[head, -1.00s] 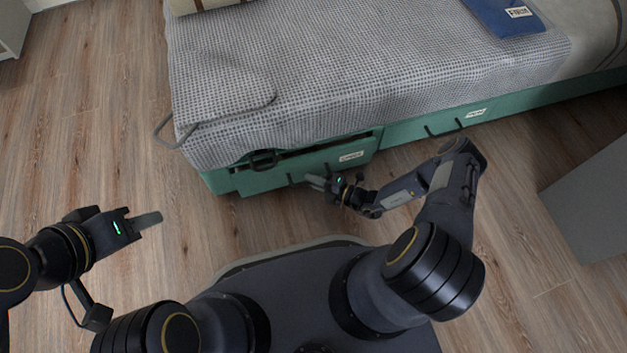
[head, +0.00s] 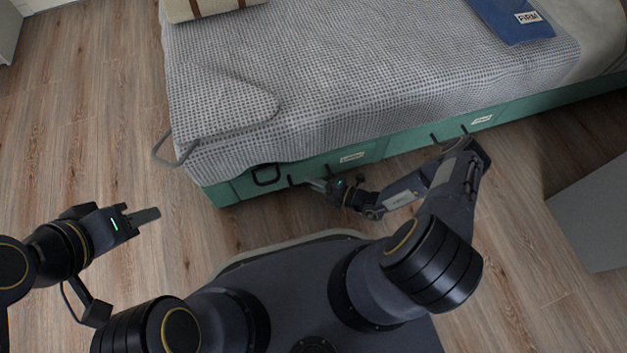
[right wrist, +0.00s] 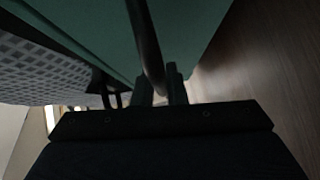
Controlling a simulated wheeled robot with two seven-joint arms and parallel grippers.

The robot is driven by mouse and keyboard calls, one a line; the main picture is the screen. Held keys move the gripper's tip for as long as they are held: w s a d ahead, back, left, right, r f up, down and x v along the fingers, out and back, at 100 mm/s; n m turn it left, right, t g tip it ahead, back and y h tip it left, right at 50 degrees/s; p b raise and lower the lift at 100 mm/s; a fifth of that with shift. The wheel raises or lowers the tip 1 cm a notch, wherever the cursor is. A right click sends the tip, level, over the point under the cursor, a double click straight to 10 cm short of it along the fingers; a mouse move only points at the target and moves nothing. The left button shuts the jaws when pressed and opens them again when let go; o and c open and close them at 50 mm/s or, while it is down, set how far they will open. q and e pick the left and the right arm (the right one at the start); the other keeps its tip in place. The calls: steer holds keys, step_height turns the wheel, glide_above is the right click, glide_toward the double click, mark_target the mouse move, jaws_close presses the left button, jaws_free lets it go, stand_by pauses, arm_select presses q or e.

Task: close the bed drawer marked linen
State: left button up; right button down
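The linen drawer (head: 325,166) is the green left-hand drawer under the bed, with a white label (head: 352,157) and a dark handle. Its front looks flush or nearly flush with the bed base; no clear gap shows above it. My right gripper (head: 318,184) is at the drawer front, by the handle. In the right wrist view its fingers (right wrist: 161,88) stand a little apart against the green front, with a dark handle bar (right wrist: 146,45) running down to them. Whether they grip it is unclear. My left gripper (head: 145,216) is over bare floor, away from the bed.
A second green drawer (head: 415,138) with a label lies to the right. A grey blanket (head: 350,75) hangs over the bed edge, and a dark loop (head: 266,175) shows at the base's left part. A grey cabinet (head: 597,215) stands at right. Wood floor at left is clear.

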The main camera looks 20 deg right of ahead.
steer(key=c, duration=1.5)
jaws_free()
steer(key=shift+w, duration=0.3)
steer(key=shift+s+d+r, duration=0.1)
steer(key=shift+s+d, duration=0.3)
steer(key=p+v, duration=0.2)
steer(key=v, duration=0.4)
steer(key=shift+s+d, duration=0.25)
steer(key=shift+d, duration=0.05)
